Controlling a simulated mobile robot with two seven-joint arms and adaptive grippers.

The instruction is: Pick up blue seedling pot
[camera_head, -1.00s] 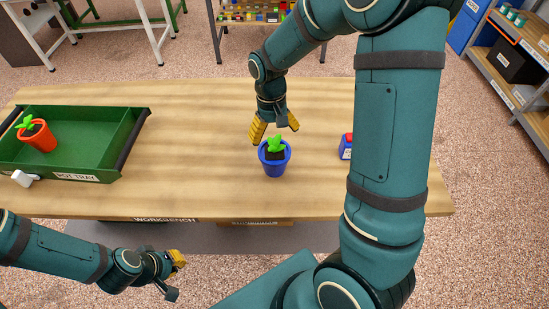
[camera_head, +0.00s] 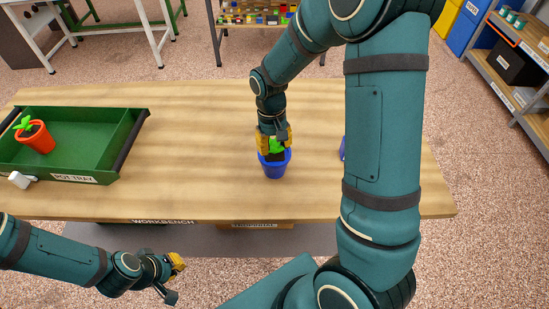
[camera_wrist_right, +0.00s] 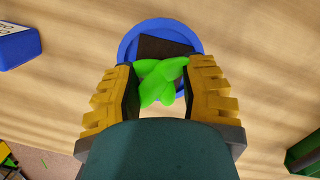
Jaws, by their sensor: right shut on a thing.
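The blue seedling pot (camera_head: 275,169) stands upright on the workbench in the head view, with dark soil and a green seedling. In the right wrist view its blue rim (camera_wrist_right: 127,47) shows behind the green leaves (camera_wrist_right: 160,80). My right gripper (camera_head: 274,141) has come down over the pot from above. Its yellow fingers sit on both sides of the seedling and are shut on it, at the pot's top. My left gripper (camera_head: 176,278) hangs in front of the bench's near edge, away from the pot. Its fingers look apart and hold nothing.
A green pot tray (camera_head: 100,160) at the left of the workbench (camera_head: 200,150) holds an orange pot (camera_head: 36,138) with a seedling. A blue object (camera_head: 343,149), mostly behind my right arm, also shows in the wrist view (camera_wrist_right: 18,40). The bench between tray and pot is clear.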

